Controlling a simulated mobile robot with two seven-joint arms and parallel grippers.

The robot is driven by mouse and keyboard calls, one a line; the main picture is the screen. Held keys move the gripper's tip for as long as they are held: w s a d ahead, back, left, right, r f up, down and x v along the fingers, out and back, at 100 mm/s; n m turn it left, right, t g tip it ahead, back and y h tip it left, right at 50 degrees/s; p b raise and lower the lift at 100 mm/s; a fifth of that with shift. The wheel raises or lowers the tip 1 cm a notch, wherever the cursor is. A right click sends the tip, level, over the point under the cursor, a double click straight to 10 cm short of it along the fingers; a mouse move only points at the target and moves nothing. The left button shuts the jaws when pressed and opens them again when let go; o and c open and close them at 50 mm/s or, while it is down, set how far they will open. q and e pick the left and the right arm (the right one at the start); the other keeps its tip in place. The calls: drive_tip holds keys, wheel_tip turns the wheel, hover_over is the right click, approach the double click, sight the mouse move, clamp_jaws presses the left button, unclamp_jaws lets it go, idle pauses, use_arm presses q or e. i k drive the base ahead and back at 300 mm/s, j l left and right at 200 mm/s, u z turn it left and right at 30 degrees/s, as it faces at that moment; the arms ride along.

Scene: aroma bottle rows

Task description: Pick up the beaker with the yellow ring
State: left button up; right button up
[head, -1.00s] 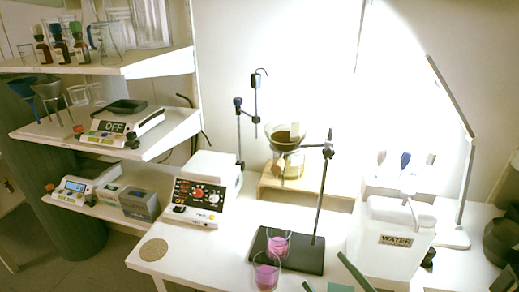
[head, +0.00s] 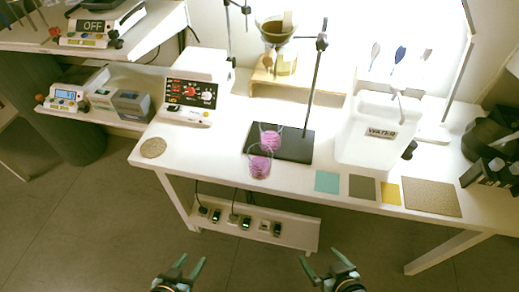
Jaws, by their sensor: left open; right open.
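I cannot make out a yellow ring on either one. My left gripper (head: 191,263) is open and empty, low in the head view, below and in front of the table. My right gripper (head: 319,260) is also open and empty, in front of the table. Both are well apart from the beakers.
A white water container (head: 362,150) is to the right. Coloured squares, including a teal one (head: 327,182), lie along the front edge. A control box (head: 190,95) and round cork mat (head: 153,148) are left.

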sight(261, 156)
drive_tip(key=i+j+z, duration=0.15)
drive_tip(key=j, duration=0.15)
drive_tip(key=i+j+z, duration=0.25)
drive_tip(key=j, duration=0.35)
drive_tip(key=i+j+z, duration=0.15)
drive_tip(key=j, duration=0.15)
drive_tip(key=k+z, duration=0.1)
drive_tip(key=i+u, duration=0.1)
